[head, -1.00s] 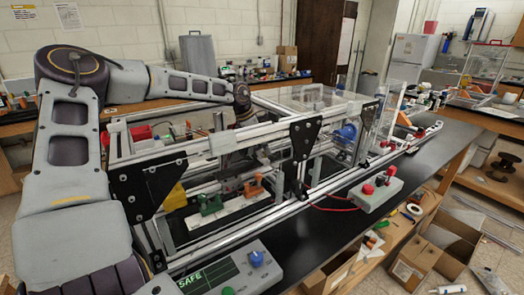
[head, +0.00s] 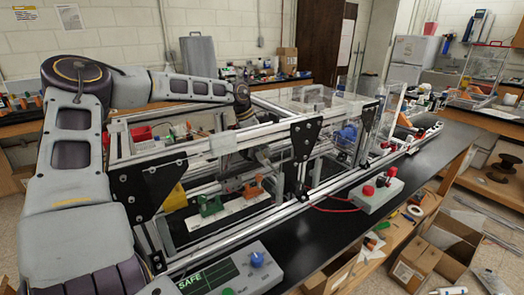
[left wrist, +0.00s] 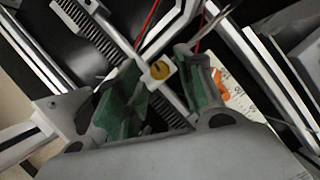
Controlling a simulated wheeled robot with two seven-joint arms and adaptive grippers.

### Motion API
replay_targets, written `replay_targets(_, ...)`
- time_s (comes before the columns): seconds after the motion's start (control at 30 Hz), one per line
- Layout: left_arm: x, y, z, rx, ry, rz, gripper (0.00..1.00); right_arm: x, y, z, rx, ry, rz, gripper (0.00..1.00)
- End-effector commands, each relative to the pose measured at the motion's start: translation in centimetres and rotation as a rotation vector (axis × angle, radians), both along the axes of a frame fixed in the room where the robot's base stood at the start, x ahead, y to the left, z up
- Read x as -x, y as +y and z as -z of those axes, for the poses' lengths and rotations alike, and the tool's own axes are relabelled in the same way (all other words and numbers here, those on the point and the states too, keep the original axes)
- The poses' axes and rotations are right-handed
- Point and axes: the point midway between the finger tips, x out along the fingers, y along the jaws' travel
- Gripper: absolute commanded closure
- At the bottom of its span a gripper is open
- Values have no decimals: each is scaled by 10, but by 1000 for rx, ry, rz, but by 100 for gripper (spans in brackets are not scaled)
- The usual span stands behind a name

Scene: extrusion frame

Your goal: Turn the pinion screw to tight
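The pinion screw, as far as I can tell, is the round brass-yellow head (left wrist: 160,69) on a small white block in the left wrist view. The block sits over a dark toothed rack (left wrist: 96,35). My left gripper (left wrist: 157,60) is open, with one green-padded finger on each side of the screw head. Gaps show between the pads and the head; I cannot tell its depth over the screw. In the head view my left arm (head: 180,87) reaches over the frame, and its gripper is mostly hidden behind the rails. My right gripper is in neither view.
Aluminium rails (head: 300,125) and black corner plates (head: 150,185) stand around the work area. Green (head: 210,205) and orange (head: 253,187) parts sit on a white strip inside. A control box reading SAFE (head: 215,275) and a red-button box (head: 375,190) stand in front.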

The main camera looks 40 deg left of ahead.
Motion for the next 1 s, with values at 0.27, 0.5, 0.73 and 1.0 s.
replay_targets(0.27,0,0,0,0,1,0,60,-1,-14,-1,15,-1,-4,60)
replay_targets(0.5,2,1,-5,1,1,0,60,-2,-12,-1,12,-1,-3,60)
replay_targets(0.73,6,6,-21,1,-1,0,60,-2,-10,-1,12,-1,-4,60)
replay_targets(1.0,14,14,-49,1,-2,0,60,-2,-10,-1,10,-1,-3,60)
